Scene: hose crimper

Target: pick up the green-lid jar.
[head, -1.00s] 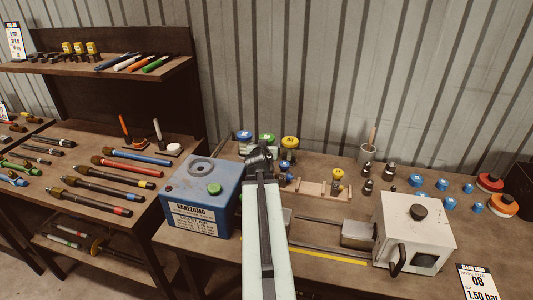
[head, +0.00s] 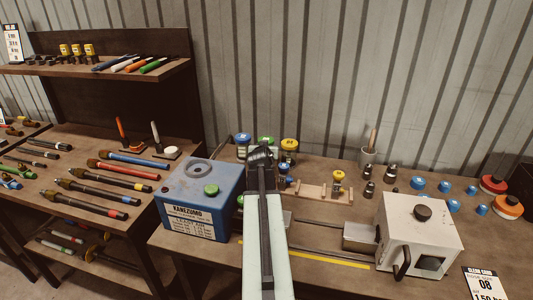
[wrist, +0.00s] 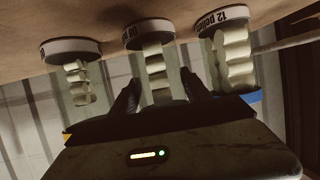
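The green-lid jar (head: 266,139) stands on the bench near the wall, partly hidden behind my gripper (head: 261,154) in the head view. It is between a blue-lid jar (head: 243,138) and a yellow-lid jar (head: 289,146). The wrist view looks upside down and shows three clear jars with pale contents. The middle jar (wrist: 155,60) is between the two dark fingers of my gripper (wrist: 160,92). The fingers look open, one on each side of it; I cannot tell whether they touch it. Its lid is hidden behind the gripper body in that view.
A blue box machine (head: 200,195) stands left of my arm. A wooden rack (head: 318,192) and a white machine (head: 418,235) are to the right. Small fittings and blue caps (head: 417,183) are spread on the right of the bench. The neighbouring jars are close on both sides.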

